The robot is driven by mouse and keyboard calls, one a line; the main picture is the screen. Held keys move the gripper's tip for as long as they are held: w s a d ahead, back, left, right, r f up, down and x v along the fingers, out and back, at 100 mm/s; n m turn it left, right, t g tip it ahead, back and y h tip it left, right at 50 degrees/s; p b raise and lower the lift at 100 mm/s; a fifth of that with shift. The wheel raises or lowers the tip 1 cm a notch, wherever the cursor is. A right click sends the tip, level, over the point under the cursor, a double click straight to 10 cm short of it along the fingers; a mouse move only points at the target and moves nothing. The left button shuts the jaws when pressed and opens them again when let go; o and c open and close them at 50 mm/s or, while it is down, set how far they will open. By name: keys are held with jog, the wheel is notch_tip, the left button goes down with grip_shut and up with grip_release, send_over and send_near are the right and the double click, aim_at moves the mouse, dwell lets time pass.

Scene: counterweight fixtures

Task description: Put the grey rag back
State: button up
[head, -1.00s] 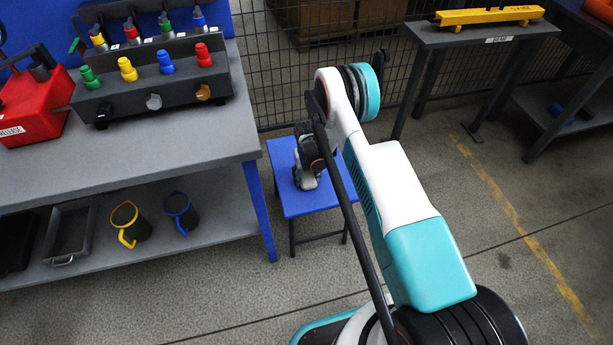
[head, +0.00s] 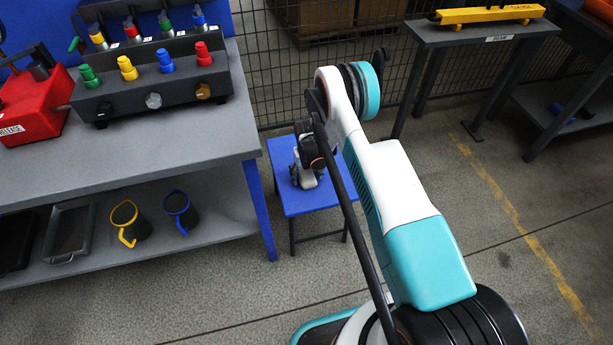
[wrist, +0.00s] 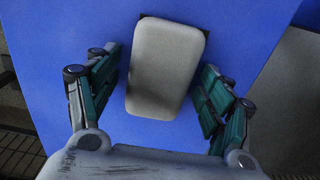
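A grey, rounded, flat pad that looks like the grey rag (wrist: 166,70) lies on the blue top of a small stool (head: 322,195). The stool top (wrist: 60,30) also fills most of the wrist view. My gripper (wrist: 160,66) is open above the stool, with one finger on each side of the pad. Blue shows between the pad and both fingers, so they look apart from it. In the head view my gripper (head: 306,180) is over the left part of the stool top, and I cannot make out the rag there.
A grey workbench (head: 200,130) with a blue leg stands left of the stool. A wire fence is behind the stool. A table with a yellow beam (head: 490,14) stands back right.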

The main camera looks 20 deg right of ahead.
notch_tip(320, 180, up, 12)
jog(key=p, duration=0.5)
notch_tip(320, 180, up, 20)
jog(key=t, duration=0.2)
send_over(306, 174)
jog(key=s+r+t, duration=0.1)
jog(key=s+r, duration=0.2)
jog(key=r, duration=0.5)
jog(key=s+r, duration=0.4)
jog(key=r, duration=0.3)
jog(key=s+r+t, duration=0.2)
jog(key=s+r, duration=0.9)
jog(key=s, duration=0.1)
jog(key=s+r+t, duration=0.1)
jog(key=s+t, duration=0.1)
jog(key=s, duration=1.3)
